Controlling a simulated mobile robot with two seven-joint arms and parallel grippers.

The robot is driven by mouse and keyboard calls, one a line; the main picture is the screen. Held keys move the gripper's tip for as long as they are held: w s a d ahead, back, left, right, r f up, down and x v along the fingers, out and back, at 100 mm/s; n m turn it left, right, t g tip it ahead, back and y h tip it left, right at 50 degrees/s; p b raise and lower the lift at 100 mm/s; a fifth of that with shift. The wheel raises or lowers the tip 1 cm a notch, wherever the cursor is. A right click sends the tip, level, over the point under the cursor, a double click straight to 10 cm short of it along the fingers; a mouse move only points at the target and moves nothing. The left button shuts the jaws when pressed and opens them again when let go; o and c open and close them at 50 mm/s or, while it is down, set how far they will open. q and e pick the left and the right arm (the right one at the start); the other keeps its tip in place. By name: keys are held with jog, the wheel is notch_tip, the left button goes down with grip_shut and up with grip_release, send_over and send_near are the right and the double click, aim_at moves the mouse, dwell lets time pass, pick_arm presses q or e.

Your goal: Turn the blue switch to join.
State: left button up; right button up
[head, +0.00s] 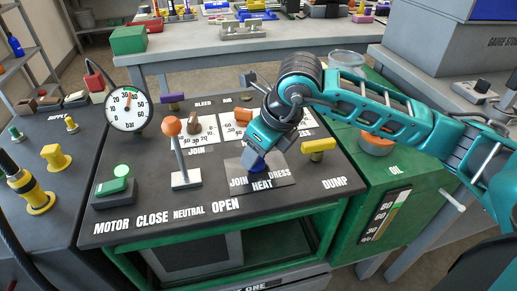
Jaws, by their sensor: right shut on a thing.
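The blue switch (258,170) sits on a grey label plate (284,178) on the cart's top panel. The words JOIN, DRESS and HEAT are printed around it. My right gripper (257,156) comes down onto the switch from above and is shut on it. The gripper and wrist cover most of the switch, so its pointing direction is hard to tell. My left gripper is not in view.
Left of the switch stands an orange-knobbed lever (178,140). A yellow handle (318,148) is close on the right, near DUMP. A pressure gauge (128,108) and green motor button (120,172) are further left.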

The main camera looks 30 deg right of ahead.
jog(key=o, duration=1.1)
jog(key=shift+c, duration=0.2)
jog(key=shift+r, duration=0.1)
jog(key=p+v, duration=0.2)
jog(key=v, duration=1)
jog(key=shift+s+r, duration=0.2)
jog(key=shift+r, duration=0.15)
jog(key=shift+d, duration=0.1)
